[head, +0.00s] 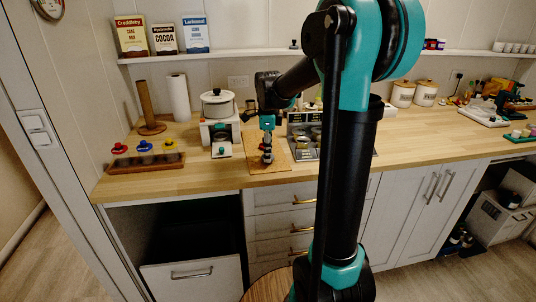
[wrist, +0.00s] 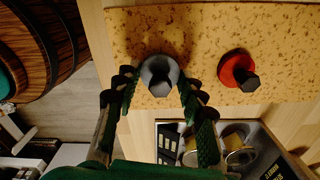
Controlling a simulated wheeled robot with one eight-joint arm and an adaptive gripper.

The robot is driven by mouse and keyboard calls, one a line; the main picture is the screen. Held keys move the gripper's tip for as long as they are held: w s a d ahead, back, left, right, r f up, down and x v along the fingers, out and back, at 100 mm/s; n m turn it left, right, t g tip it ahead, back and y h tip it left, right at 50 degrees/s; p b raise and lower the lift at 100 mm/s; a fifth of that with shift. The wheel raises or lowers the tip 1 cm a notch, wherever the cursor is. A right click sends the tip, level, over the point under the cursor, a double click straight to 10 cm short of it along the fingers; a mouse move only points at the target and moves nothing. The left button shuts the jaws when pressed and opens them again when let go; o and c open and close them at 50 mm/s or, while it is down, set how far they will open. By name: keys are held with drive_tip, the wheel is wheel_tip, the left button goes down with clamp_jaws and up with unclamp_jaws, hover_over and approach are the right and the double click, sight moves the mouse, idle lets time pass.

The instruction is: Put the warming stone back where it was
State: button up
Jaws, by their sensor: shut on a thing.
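My gripper (head: 267,143) is low over a speckled tan board (head: 283,165) on the counter. In the wrist view the two fingers (wrist: 158,92) are closed around a grey round piece with a hexagonal knob (wrist: 159,72), which is above the board (wrist: 210,25). Whether the piece touches the board is not clear. I take this grey piece for the warming stone, but its look alone does not settle that. A red round piece with a dark hexagonal knob (wrist: 238,72) stands on the board, to the right of my fingers in the wrist view.
A tray with cans (head: 305,140) lies right beside the board. Left of it are a small white unit with teal parts (head: 221,151), a pot (head: 217,104) and a wooden rack (head: 147,164) with red, yellow and blue knobbed pieces behind. The counter's front left is clear.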

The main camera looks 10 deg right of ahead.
drive_tip(key=shift+f, duration=0.55)
drive_tip(key=o, duration=1.3)
drive_tip(key=shift+f, duration=0.1)
wheel_tip(320, 180, up, 12)
drive_tip(key=shift+r, duration=0.15)
